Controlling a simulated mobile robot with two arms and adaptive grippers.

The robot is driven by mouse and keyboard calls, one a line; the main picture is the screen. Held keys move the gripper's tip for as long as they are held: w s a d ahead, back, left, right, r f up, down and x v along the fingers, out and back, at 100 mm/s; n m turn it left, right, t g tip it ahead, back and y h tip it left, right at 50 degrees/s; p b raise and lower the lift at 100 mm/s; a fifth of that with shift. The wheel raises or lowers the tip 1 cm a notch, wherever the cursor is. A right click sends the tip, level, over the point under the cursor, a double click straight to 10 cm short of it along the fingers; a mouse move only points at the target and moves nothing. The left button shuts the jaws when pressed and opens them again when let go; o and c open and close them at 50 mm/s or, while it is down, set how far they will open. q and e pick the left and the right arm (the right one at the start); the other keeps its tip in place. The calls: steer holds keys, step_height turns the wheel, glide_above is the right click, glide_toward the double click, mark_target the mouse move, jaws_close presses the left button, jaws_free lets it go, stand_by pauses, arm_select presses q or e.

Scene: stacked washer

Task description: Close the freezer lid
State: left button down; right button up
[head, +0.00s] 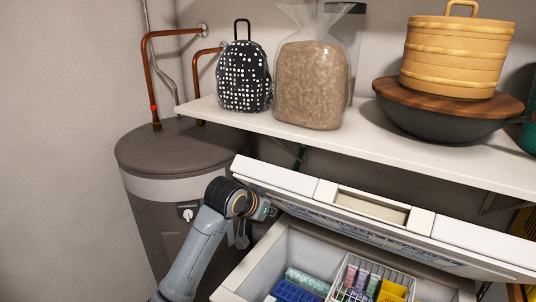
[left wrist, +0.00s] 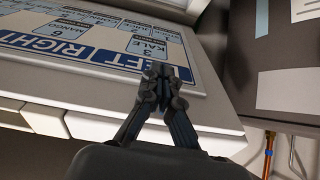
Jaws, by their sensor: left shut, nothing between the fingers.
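The white freezer lid (head: 275,177) is partly open in the head view, tilted above the freezer body, with a recessed handle (head: 372,207) in its front edge. The freezer body (head: 252,262) stands open below it. My left gripper (head: 268,211) is at the left end of the lid, close to its underside. In the left wrist view the lid's printed label panel (left wrist: 75,48) faces the camera, and the left gripper (left wrist: 166,72) is shut and empty in front of it. I cannot tell whether the fingers touch the lid. My right gripper is not in view.
A white shelf (head: 350,142) over the lid holds a dotted backpack (head: 243,75), a bag of pellets (head: 311,85) and a pan with a yellow steamer (head: 455,60). A dark tank (head: 165,160) stands left of the freezer. A wire basket (head: 341,273) sits inside the freezer.

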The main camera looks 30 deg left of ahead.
arm_select(q)
steer(key=a+r+t, duration=0.1)
steer(key=a+r, duration=0.1)
steer(key=r, duration=0.7)
steer(key=a+r+t, duration=0.2)
steer(key=r, duration=0.7)
steer(key=p, duration=0.5)
glide_above(268, 165)
steer(key=w, duration=0.3)
step_height(268, 165, down, 4)
steer(key=shift+r+n, duration=0.15)
steer(key=shift+n, duration=0.15)
steer(key=shift+s+f+p, duration=0.5)
steer(key=shift+s+f, duration=0.55)
steer(key=shift+f, duration=0.05)
steer(key=shift+s+f, duration=0.25)
steer(key=shift+s, duration=0.3)
steer(key=shift+f, duration=0.1)
steer(key=shift+w+f, duration=0.1)
